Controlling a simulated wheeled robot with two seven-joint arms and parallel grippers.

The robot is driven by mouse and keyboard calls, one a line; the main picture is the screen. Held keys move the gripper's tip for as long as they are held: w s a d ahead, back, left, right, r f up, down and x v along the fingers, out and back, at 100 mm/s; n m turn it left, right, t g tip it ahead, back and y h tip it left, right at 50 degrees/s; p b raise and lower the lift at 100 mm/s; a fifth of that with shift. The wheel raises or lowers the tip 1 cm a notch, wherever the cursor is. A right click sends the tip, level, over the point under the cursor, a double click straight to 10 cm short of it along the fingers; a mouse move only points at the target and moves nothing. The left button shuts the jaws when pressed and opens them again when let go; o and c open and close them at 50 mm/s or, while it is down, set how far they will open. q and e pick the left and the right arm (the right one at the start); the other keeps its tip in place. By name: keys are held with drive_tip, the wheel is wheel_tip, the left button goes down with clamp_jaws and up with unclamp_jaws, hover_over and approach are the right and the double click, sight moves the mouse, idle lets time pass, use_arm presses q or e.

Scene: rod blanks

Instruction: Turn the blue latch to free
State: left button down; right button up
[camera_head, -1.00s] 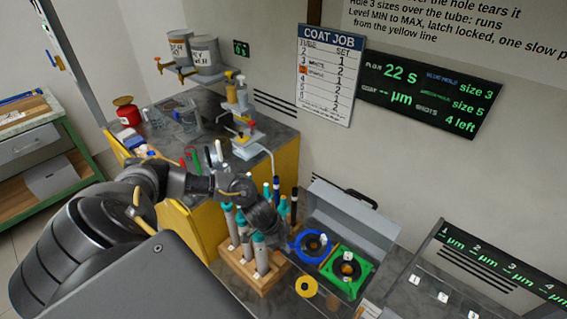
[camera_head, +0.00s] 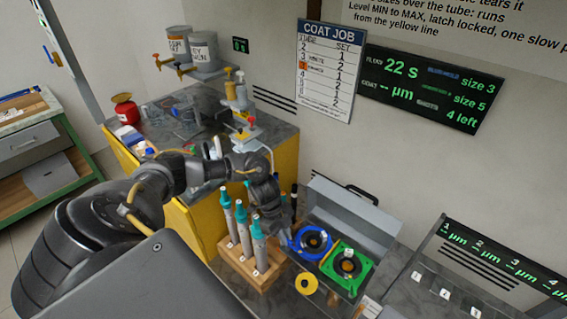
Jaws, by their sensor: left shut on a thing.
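The blue ring-shaped holder (camera_head: 326,246) sits in the open grey case, around a dark round opening. Its blue latch lies on its left side, largely covered by my left gripper. My left gripper (camera_head: 284,234) points down at that left edge; its fingertips are small and partly hidden. It is shut, apparently on the blue latch. The angle of the latch cannot be read. A green square holder (camera_head: 342,282) with a dark round centre sits beside the blue one. My right gripper is out of view.
A wooden rack (camera_head: 236,262) with several teal-capped tubes stands close left of my left gripper. A yellow ring (camera_head: 306,284) lies in front of the case. The case lid (camera_head: 352,214) stands open behind. A slotted display stand (camera_head: 455,290) is at the right.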

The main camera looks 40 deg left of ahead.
use_arm(q)
drive_tip(key=shift+w+m, duration=0.1)
drive_tip(key=shift+m, duration=0.5)
drive_tip(key=c, duration=1.5)
unclamp_jaws()
drive_tip(key=shift+a+r, duration=0.2)
drive_tip(key=shift+r, duration=0.3)
drive_tip(key=b+v, duration=0.2)
drive_tip(key=v, duration=0.7)
drive_tip(key=shift+r, duration=0.4)
drive_tip(key=shift+w, duration=0.15)
